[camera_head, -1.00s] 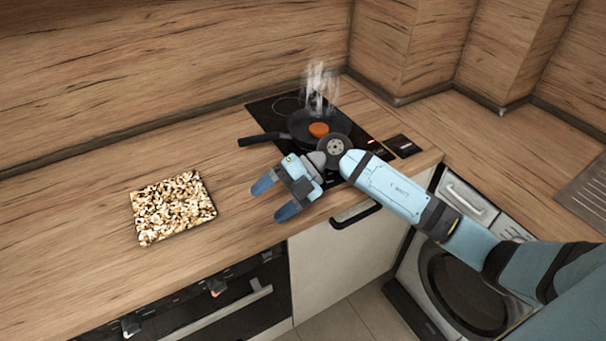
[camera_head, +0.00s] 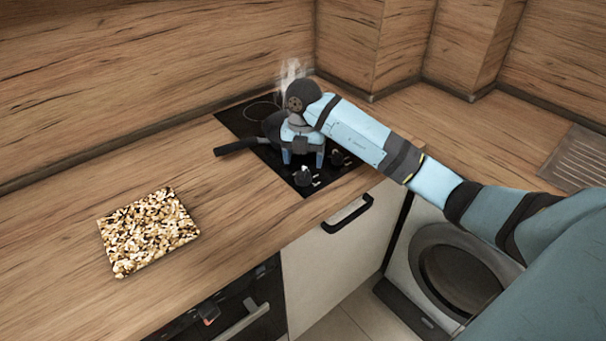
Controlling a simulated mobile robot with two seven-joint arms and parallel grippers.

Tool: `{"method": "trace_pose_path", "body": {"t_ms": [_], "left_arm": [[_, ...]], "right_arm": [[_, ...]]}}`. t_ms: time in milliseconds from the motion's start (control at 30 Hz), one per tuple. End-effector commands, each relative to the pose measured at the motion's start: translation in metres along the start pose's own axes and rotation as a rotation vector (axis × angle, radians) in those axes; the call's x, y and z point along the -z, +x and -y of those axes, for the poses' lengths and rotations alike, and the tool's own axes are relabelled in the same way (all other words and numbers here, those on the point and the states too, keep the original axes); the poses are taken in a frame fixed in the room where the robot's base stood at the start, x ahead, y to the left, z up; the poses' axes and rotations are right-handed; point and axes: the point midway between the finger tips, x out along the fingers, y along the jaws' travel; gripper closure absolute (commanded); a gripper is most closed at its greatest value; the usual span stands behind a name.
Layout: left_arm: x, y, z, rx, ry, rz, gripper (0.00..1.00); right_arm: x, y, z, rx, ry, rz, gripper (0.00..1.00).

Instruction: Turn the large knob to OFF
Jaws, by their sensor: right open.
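The black cooktop (camera_head: 232,122) is set into the wooden counter and has black knobs near its front edge. The knob nearest the front corner (camera_head: 303,177) looks larger than the knob to its right (camera_head: 337,158). Both have small pale marks beside them, too small to read. My right gripper (camera_head: 304,162) is open and points down over the cooktop, just behind the nearer knob. Its two blue fingers are apart, with nothing visible held between them. I cannot tell whether they touch anything. My left gripper is not in view.
A dark pan, its handle (camera_head: 242,146) pointing left, is mostly hidden behind my right gripper, with steam above. A speckled square board (camera_head: 148,232) lies on the counter at left. A drawer handle (camera_head: 347,214) and a washing machine (camera_head: 455,270) are below.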

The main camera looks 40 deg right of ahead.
Motion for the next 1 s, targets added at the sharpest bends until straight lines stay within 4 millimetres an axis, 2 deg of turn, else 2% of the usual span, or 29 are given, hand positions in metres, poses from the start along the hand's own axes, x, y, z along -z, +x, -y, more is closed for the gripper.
{"method": "trace_pose_path", "body": {"t_ms": [100, 300, 433, 700, 767, 933, 1000], "left_arm": [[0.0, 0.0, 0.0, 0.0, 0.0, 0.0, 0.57], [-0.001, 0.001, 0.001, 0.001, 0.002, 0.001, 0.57], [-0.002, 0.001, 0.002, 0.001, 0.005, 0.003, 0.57], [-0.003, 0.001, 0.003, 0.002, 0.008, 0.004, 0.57], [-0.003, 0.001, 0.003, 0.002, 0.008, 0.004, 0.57], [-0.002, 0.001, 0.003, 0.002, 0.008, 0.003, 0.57], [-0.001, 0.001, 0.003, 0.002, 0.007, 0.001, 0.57]], "right_arm": [[0.001, 0.024, 0.0, 0.001, 0.001, -0.003, 0.28], [0.001, 0.049, 0.0, -0.001, 0.001, -0.002, 0.28], [0.0, 0.055, 0.0, -0.001, 0.0, -0.001, 0.28], [0.0, 0.057, 0.0, -0.002, 0.0, 0.0, 0.28], [0.0, 0.057, 0.0, -0.002, 0.0, 0.0, 0.4], [0.0, 0.056, 0.0, -0.001, 0.0, 0.0, 0.78], [0.0, 0.056, 0.0, -0.001, 0.0, 0.0, 0.78]]}}
